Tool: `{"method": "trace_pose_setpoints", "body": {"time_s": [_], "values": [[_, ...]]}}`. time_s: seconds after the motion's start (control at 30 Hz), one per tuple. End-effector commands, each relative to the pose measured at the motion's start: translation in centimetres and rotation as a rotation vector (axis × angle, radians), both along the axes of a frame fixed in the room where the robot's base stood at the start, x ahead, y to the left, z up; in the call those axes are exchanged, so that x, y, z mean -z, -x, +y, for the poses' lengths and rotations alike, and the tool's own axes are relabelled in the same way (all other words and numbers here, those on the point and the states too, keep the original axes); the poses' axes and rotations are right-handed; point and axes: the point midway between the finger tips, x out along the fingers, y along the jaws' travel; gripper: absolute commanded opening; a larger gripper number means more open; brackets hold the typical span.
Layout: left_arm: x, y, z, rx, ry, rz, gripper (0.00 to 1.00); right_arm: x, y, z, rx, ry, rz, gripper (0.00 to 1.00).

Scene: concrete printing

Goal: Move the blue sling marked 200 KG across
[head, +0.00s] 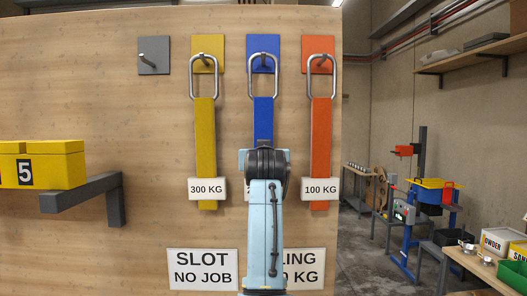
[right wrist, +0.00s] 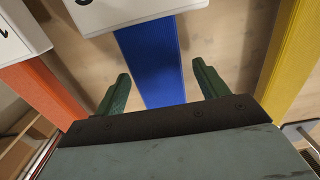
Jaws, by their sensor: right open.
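The blue sling (head: 263,118) hangs by its metal ring from the peg on the blue plate (head: 263,46), between the yellow and orange slings. My right arm covers its lower part and most of its tag in the head view. In the right wrist view the blue strap (right wrist: 150,60) runs between the two green fingers of my right gripper (right wrist: 161,70), which is open. A gap shows on both sides of the strap; whether the fingers reach its depth I cannot tell. A white tag (right wrist: 130,10) crosses the strap. My left gripper is not in view.
The yellow 300 KG sling (head: 205,140) and orange 100 KG sling (head: 321,140) hang close on either side. A grey plate (head: 153,62) at left has a bare peg. A sign (head: 203,270) reads SLOT NO JOB. A yellow box (head: 45,165) sits on a shelf at left.

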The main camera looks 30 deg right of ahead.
Motion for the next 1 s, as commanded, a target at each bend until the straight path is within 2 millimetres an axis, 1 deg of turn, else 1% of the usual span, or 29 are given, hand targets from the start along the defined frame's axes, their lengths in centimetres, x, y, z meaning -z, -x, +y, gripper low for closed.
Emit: {"method": "trace_pose_setpoints", "body": {"time_s": [0.13,0.4,0.87,0.9,1.0], "values": [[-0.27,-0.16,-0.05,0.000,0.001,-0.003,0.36,-0.01,-0.56,-0.38,0.000,0.000,0.000,0.73],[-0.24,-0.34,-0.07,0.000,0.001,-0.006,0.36,0.05,-0.62,-0.44,0.000,0.000,0.000,0.73],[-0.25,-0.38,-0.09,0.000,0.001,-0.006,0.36,0.06,-0.61,-0.41,0.000,0.000,0.000,0.12],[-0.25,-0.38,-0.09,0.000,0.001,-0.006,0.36,-0.13,-0.56,-0.39,0.000,0.001,-0.004,0.10],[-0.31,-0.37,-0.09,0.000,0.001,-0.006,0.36,-0.20,-0.55,-0.38,0.000,0.001,-0.004,0.10]]}}
